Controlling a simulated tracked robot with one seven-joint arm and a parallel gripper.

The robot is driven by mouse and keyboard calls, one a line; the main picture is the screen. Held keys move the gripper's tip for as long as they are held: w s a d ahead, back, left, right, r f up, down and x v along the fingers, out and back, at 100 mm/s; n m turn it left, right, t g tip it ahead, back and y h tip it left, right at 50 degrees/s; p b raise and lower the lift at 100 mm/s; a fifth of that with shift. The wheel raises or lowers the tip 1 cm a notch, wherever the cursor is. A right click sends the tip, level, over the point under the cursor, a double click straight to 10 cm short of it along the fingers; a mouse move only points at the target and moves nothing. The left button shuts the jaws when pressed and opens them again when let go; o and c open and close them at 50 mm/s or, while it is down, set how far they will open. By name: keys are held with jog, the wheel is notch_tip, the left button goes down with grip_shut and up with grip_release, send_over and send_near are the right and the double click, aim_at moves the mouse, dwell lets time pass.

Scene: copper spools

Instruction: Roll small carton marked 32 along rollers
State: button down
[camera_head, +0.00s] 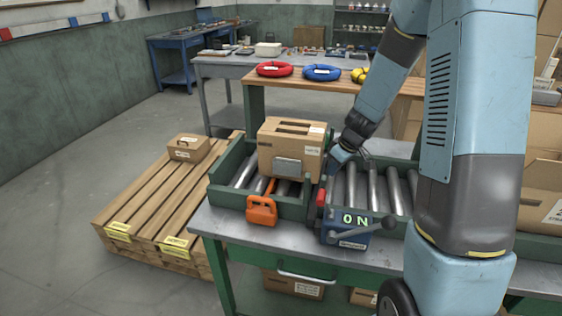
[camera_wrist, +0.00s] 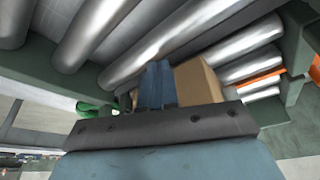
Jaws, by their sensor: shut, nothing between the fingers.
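A tan carton (camera_head: 285,152) with slots in its top and a grey plate on its front sits on the rollers (camera_head: 247,170) at the conveyor's left end. A smaller carton (camera_head: 188,148) lies on the wooden pallet to the left. I cannot read a 32 on either. My gripper (camera_head: 333,168) is low over the rollers, just right of the larger carton, with its tips partly hidden. In the wrist view, my shut, empty fingers (camera_wrist: 158,85) point toward a tan carton face (camera_wrist: 197,82), with rollers (camera_wrist: 150,42) alongside. I cannot tell whether they touch it.
A blue control box (camera_head: 345,232) reading ON, with a lever, stands at the conveyor's front. An orange lock-like piece (camera_head: 262,210) hangs left of it. The pallet (camera_head: 150,205) stands beyond the conveyor's left end. Red (camera_head: 274,69) and blue (camera_head: 321,73) rings lie on the bench behind.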

aim_at(314, 134)
jog(key=shift+w+a, duration=0.65)
jog(key=shift+a, duration=1.3)
jog(key=shift+w+a, duration=0.6)
jog(key=shift+a, duration=1.4)
jog(key=shift+w+a, duration=0.65)
jog(key=shift+a, duration=1.3)
jog(key=shift+s+d, duration=0.2)
jog(key=shift+d, duration=0.4)
jog(key=shift+s+d, duration=0.2)
jog(key=shift+d, duration=0.4)
jog(key=shift+w+r+v, duration=0.1)
jog(key=shift+w+v, duration=0.3)
jog(key=shift+v, duration=1.7)
jog(key=shift+w+r+v, duration=0.1)
jog(key=shift+w+v, duration=0.3)
jog(key=shift+v, duration=1.7)
jog(key=shift+w+r+v, duration=0.15)
jog(key=shift+w+v, duration=0.25)
jog(key=shift+v, duration=1.7)
jog(key=shift+r, duration=0.2)
